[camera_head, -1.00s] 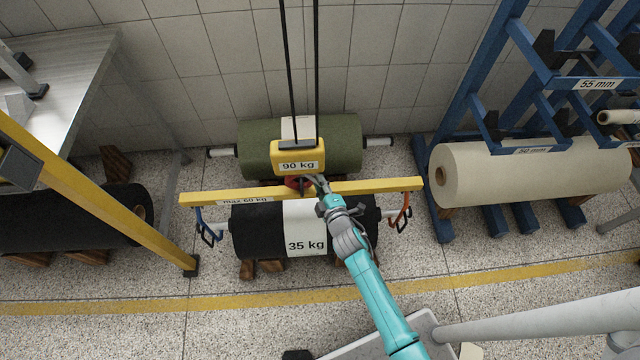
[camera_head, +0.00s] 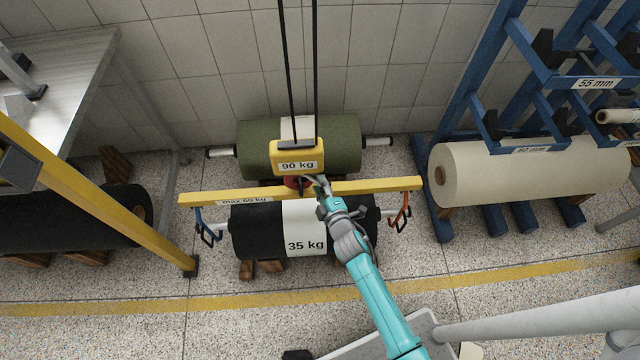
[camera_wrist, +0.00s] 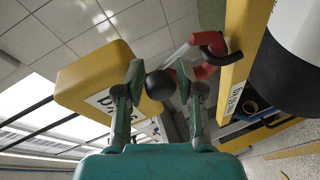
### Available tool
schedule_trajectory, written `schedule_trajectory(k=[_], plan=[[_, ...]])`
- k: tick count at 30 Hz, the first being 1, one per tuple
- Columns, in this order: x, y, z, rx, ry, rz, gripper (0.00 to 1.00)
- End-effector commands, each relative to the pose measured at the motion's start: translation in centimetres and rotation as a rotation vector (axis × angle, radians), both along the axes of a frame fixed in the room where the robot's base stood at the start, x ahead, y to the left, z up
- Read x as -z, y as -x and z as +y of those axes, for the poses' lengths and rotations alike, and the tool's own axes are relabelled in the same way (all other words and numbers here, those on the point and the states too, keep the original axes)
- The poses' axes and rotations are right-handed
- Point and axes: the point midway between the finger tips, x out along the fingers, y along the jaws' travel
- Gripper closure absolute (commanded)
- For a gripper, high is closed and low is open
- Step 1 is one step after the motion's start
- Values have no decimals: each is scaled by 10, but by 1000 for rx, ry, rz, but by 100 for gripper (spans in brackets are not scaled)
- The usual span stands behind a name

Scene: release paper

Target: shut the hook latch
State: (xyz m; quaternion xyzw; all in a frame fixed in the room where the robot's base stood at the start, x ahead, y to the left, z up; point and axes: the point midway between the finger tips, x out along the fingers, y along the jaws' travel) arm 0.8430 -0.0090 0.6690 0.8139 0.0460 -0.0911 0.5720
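The red hook (camera_head: 295,182) hangs under the yellow 90 kg hoist block (camera_head: 297,158), at the middle of the yellow spreader beam (camera_head: 370,187). In the wrist view the red hook (camera_wrist: 197,70) meets a dark ring (camera_wrist: 212,42) on the beam. A pale grey strip (camera_wrist: 178,54) beside the hook may be the latch; its state is unclear. A black ball knob (camera_wrist: 160,86) shows between the fingers of my gripper (camera_wrist: 168,79). The fingers are apart, with the knob nearer the left one and a gap on the right. In the head view my gripper (camera_head: 322,188) is right beside the hook.
A black 35 kg roll (camera_head: 262,228) lies below the beam. A blue hook (camera_head: 206,230) and a red-orange hook (camera_head: 401,212) hang at the beam's ends. A green roll (camera_head: 258,140) lies behind. A blue rack (camera_head: 480,90) stands right, and a yellow post (camera_head: 100,190) left.

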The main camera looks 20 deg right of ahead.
Motion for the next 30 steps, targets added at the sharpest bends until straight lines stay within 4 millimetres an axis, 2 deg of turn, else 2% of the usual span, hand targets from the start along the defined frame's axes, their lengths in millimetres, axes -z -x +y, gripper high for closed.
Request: schedule_trajectory(k=[9,15,27,28,30], plan=[[-7,45,1,0,1,4,63],[-10,63,1,0,1,5,63],[-12,69,1,1,0,4,63],[-12,69,2,1,0,4,68],[-11,69,2,-2,12,8,85]])
